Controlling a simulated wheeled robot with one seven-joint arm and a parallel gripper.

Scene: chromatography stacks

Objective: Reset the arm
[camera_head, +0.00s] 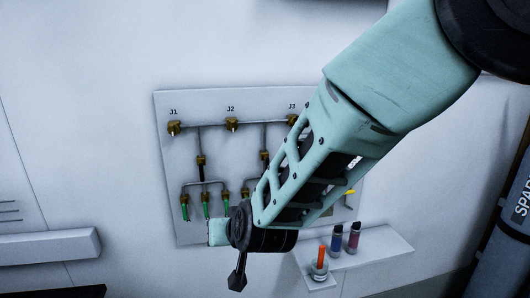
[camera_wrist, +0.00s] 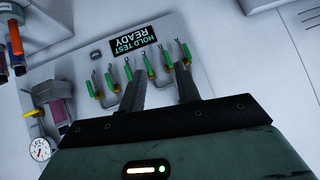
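My gripper (camera_wrist: 160,74) shows at the end of my arm in the wrist view, its two dark fingers apart with nothing held between them. In the head view my gripper (camera_head: 238,276) points down in front of the lower edge of a wall panel (camera_head: 180,100), seen edge-on. My teal arm comes in from the upper right and hides the panel's right part. The panel carries brass fittings labelled J1 (camera_head: 174,127), J2 (camera_head: 232,124) and J3 (camera_head: 292,120), with pipes leading down to several green-handled parts (camera_head: 206,205).
A small shelf (camera_head: 375,247) at lower right holds an orange-topped item (camera_head: 321,262) and two vials (camera_head: 345,238), close to my arm. The wrist view shows a "HOLD TEST READY" display (camera_wrist: 135,42), a gauge (camera_wrist: 40,148) and a yellow lever (camera_wrist: 32,113). Bare wall lies left of the panel.

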